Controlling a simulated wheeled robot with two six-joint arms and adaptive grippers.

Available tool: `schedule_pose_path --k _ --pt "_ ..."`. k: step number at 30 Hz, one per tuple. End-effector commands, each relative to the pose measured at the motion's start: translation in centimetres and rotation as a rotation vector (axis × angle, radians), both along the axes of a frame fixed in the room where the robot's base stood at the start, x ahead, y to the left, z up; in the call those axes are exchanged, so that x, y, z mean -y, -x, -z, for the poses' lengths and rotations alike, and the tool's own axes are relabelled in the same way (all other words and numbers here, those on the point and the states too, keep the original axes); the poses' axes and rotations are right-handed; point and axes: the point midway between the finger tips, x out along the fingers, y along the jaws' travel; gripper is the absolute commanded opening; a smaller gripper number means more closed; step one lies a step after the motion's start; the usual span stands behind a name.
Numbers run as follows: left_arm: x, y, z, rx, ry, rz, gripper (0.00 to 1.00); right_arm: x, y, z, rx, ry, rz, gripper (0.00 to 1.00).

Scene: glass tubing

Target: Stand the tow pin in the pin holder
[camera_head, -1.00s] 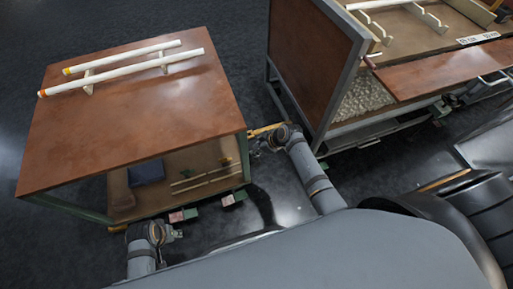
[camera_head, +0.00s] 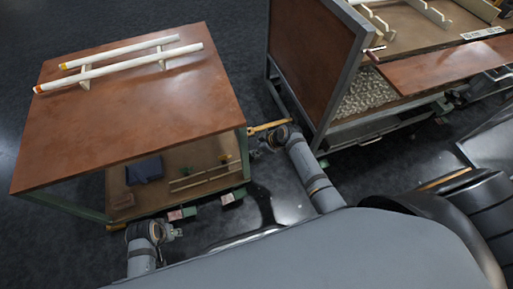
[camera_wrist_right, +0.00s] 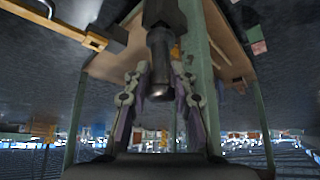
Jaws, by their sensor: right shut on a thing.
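The tow pin (camera_wrist_right: 159,62) appears in the right wrist view as a dark, thick rod with a rounded metal end. My right gripper (camera_wrist_right: 160,82) is shut on it, with one finger on each side. In the head view my right gripper (camera_head: 258,147) is small and dark beside the right edge of the left table; the pin cannot be made out there. My left gripper (camera_head: 174,234) is in front of that table, too small to tell whether open or shut. I cannot make out the pin holder for certain in either view.
The brown-topped table (camera_head: 120,125) carries two white tubes (camera_head: 120,68) on supports. Its lower shelf holds a dark blue item (camera_head: 145,168) and thin rods. A yellow bar (camera_head: 270,126) lies near my right gripper. A panelled workbench (camera_head: 318,70) stands right; dark floor separates them.

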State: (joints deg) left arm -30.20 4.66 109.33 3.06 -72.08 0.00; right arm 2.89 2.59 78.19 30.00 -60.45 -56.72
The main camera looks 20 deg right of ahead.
Motion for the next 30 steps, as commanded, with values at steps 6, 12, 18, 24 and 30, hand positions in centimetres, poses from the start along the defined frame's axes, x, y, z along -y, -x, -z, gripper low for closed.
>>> schedule_pose_path --k 6,12,18,24,30 --pt "0.0 0.0 0.5 0.0 0.0 0.0 0.4 0.0 0.0 0.6 0.001 -0.001 0.0 0.0" --pt "0.0 0.0 0.9 0.0 0.0 0.0 0.4 0.0 0.0 1.1 0.001 -0.001 0.0 0.0" --pt "0.0 0.0 1.2 0.0 0.0 0.0 0.4 0.0 0.0 1.6 0.001 -0.001 0.0 0.0" --pt "0.0 0.0 1.2 0.0 0.0 0.0 0.4 0.0 0.0 1.6 0.001 -0.001 0.0 0.46" --pt "0.0 0.0 1.2 0.0 0.0 0.0 0.4 0.0 0.0 1.6 0.001 -0.001 0.0 0.52"
